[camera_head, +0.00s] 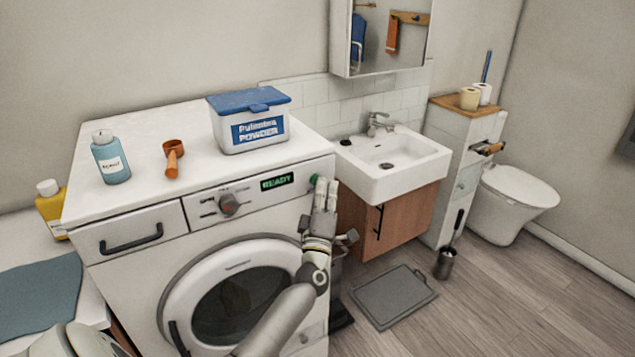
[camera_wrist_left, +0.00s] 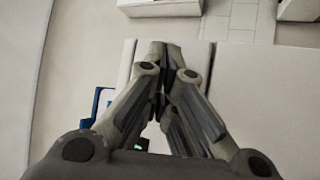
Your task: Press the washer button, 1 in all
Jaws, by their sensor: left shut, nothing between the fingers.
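The white washer (camera_head: 120,270) stands at the left in the head view, with a round door, a dial (camera_head: 229,204) and a display (camera_head: 277,181) reading READY. A green washer button (camera_head: 313,179) shows at the right end of its panel, partly hidden by my fingertips. My left gripper (camera_head: 325,187) is shut and empty, its fingertips right at the button. I cannot tell whether they touch it. In the left wrist view the closed fingers (camera_wrist_left: 158,50) point at a pale surface, and the button is not visible. My right gripper is not in view.
On the washer top are a blue bottle (camera_head: 111,160), an orange scoop (camera_head: 173,159) and a powder box (camera_head: 250,128). A sink (camera_head: 405,178) over a wooden cabinet stands to the right. A grey scale-like slab (camera_head: 393,297) lies on the floor.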

